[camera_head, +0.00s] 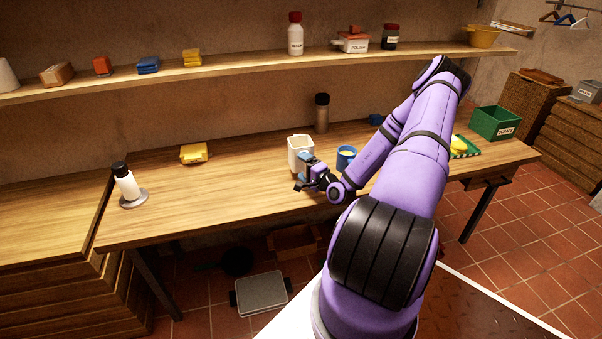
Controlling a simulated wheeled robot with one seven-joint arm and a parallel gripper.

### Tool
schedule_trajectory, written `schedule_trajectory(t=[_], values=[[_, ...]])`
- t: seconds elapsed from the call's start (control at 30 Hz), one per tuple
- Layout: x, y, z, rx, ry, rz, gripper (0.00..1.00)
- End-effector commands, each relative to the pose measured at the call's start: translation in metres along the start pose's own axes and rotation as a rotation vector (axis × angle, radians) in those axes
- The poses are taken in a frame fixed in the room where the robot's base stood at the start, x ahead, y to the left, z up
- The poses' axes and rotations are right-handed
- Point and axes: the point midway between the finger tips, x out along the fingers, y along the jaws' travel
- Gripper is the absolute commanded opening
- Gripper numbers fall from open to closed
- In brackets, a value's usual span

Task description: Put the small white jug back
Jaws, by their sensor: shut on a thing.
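A small white jug (300,146) with a squarish open top is upright over the middle of the wooden table (240,190). My gripper (305,168) is at the near lower side of the jug and is shut on it. The gripper and wrist hide the jug's lower part, so I cannot tell whether its base touches the table.
A blue cup (346,157) stands just right of the jug, and a dark-capped bottle (321,113) behind it. A yellow box (194,153) and a white bottle (126,183) are left. A green crate (495,124) stands right. The wall shelf (240,73) holds several items.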

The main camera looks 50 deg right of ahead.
Motion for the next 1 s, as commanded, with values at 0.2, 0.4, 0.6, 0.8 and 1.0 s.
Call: schedule_trajectory(t=[0.2, 0.4, 0.6, 0.8, 1.0], values=[[0.016, 0.017, 0.001, 0.004, 0.002, -0.001, 0.56], [0.016, 0.032, 0.001, 0.000, 0.001, -0.002, 0.56], [0.016, 0.032, 0.001, 0.000, 0.000, -0.002, 0.56], [0.016, 0.035, 0.001, 0.000, 0.000, -0.001, 0.89], [0.016, 0.035, 0.001, 0.000, 0.000, -0.001, 1.00]])
